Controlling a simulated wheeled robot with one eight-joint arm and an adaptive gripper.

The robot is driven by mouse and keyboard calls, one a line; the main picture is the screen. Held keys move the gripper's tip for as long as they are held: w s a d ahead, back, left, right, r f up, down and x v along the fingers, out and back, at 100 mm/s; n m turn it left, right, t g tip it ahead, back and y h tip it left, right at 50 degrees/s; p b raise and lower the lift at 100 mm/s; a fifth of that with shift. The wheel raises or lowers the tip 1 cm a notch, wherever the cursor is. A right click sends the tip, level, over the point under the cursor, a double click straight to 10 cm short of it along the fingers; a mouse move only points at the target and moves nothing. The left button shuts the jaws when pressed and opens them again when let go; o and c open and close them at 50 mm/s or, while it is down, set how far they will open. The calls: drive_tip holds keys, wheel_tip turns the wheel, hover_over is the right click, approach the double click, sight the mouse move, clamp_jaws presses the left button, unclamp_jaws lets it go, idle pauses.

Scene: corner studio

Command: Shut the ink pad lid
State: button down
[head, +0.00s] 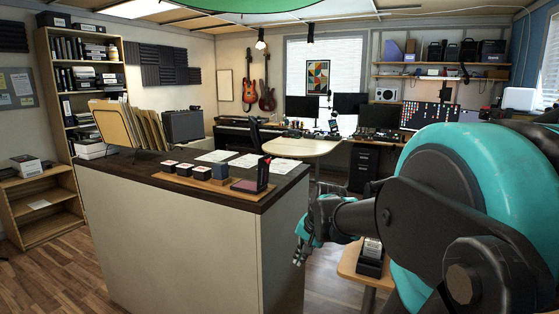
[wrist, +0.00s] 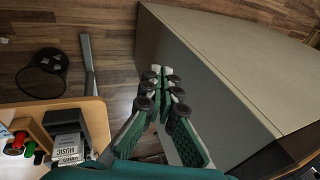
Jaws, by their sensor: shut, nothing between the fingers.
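The ink pad (head: 244,186) lies near the front right corner of the dark counter top, with a dark reddish pad face showing. Its lid (head: 263,174) appears to stand up, open, at the right side of the pad. My gripper (head: 299,251) is to the right of the counter and below its top, apart from the ink pad. In the wrist view my gripper (wrist: 160,84) points down toward the floor beside the counter's side panel, with its fingers shut and empty. The ink pad does not show in the wrist view.
Several small dark blocks on a wooden strip (head: 190,182) sit left of the ink pad. Papers (head: 216,156) lie behind it. A small wooden table (head: 352,262) stands right of the counter, with a black box (wrist: 94,118) and red and green items on it.

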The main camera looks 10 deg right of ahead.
drive_tip(key=w+d+r+m+y, duration=0.2)
drive_tip(key=w+r+m, duration=0.35)
drive_tip(key=r, duration=0.55)
drive_tip(key=w+d+r+m+t+y, duration=0.15)
drive_tip(key=w+r+m, duration=0.35)
drive_tip(key=r, duration=0.6)
drive_tip(key=w+d+r+m+y, duration=0.25)
drive_tip(key=r+m, duration=0.45)
drive_tip(key=r, duration=0.4)
drive_tip(key=w+a+r+x, duration=0.1)
drive_tip(key=x, duration=1.2)
drive_tip(key=shift+w+h, duration=0.25)
drive_tip(key=shift+h, duration=0.15)
drive_tip(key=shift+a+r, duration=0.2)
drive_tip(key=shift+r, duration=0.05)
